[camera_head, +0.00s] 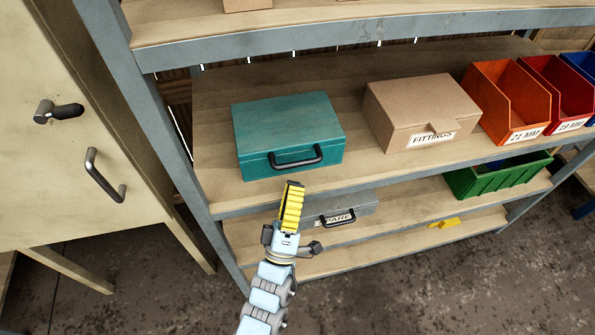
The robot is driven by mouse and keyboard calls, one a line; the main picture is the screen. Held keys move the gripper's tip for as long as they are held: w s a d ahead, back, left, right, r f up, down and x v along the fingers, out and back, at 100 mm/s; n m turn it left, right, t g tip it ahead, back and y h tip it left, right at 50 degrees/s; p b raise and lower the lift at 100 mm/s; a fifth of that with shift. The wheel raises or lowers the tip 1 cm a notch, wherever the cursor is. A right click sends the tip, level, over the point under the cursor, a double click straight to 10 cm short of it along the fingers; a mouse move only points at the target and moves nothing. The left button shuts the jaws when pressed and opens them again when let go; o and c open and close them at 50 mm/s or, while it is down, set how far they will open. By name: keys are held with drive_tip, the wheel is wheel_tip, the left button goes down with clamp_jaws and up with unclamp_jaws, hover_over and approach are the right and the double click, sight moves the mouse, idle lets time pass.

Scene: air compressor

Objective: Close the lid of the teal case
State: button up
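The teal case (285,128) lies on the middle shelf at the left. Its lid (285,117) is down flat on the body; from here I see no gap between them. A dark handle (296,157) is on its front face. My gripper (292,196) is in front of and below the case, apart from it, with yellow ribbed pads pointing up toward the shelf edge. I see the gripper from the side, so the space between its fingers is hidden. Nothing shows held in it.
A cardboard FITTINGS box (422,112) stands right of the case, then orange (507,100) and red (558,92) bins. The shelf's grey front edge (400,172) runs below. A grey case (345,212) and green bin (497,175) sit lower. A cabinet (75,150) stands left.

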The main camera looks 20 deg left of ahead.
drive_tip(key=v, duration=0.6)
drive_tip(key=shift+s+f, duration=0.25)
